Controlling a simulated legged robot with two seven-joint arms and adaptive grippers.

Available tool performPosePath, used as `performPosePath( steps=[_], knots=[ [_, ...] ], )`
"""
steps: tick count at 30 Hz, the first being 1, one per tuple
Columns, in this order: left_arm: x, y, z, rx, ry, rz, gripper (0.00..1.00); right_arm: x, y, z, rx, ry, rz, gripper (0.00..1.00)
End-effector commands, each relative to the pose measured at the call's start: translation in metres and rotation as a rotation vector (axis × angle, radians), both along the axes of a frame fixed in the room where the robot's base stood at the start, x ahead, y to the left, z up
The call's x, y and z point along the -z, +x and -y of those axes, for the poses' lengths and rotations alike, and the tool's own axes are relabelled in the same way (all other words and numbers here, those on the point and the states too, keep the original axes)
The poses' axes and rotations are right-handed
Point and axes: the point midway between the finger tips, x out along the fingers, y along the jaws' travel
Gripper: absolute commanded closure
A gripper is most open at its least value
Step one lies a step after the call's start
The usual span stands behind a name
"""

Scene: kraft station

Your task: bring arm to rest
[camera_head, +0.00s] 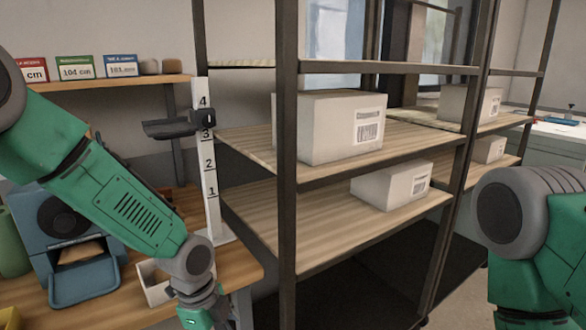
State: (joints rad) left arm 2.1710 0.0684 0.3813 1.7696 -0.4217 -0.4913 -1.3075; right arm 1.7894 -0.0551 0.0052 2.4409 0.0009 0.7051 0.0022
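My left arm (125,200) is green with grey joints. It comes in from the left and slopes down over the wooden bench, and its wrist (195,262) leaves the picture at the bottom. The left gripper is below the edge and hidden from view. My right arm (535,235) shows only as a bent green section with a grey joint at the right edge. Its gripper is also out of view. No held object shows.
A dark metal rack (287,200) with wooden shelves holds a large white box (325,130), a smaller one (385,187) and others behind. A numbered post (209,180) with a black slider stands left of it. A blue machine (85,280) and white tray (155,285) sit on the bench.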

Motion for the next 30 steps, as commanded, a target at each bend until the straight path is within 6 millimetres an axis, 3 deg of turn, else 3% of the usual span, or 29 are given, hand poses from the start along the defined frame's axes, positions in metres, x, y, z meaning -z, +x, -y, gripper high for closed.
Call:
performPosePath(
  steps=[1,3,7,10,15,20,30],
  knots=[
    [0.036,-0.026,-0.003,-0.120,-0.007,-0.046,0.00,0.007,0.000,0.000,0.000,0.000,0.000,0.20],
    [0.077,-0.062,-0.009,-0.338,-0.018,-0.094,0.00,0.012,0.000,0.000,0.000,0.000,0.000,0.20],
    [0.142,-0.135,-0.036,-0.806,-0.003,-0.166,0.00,0.023,0.000,0.000,0.001,-0.001,0.000,0.20],
    [0.174,-0.189,-0.066,-1.166,0.036,-0.184,0.00,0.031,0.000,0.001,0.001,-0.001,0.000,0.20],
    [0.192,-0.250,-0.115,-1.608,0.089,-0.133,0.00,0.039,0.000,0.001,0.001,-0.001,0.000,0.20],
    [0.191,-0.271,-0.136,-1.783,0.103,-0.084,0.00,0.042,0.000,0.000,0.001,0.000,0.000,0.20],
    [0.190,-0.272,-0.137,-1.794,0.103,-0.080,0.00,0.042,0.000,0.000,0.001,0.000,0.000,0.20]
  ],
)
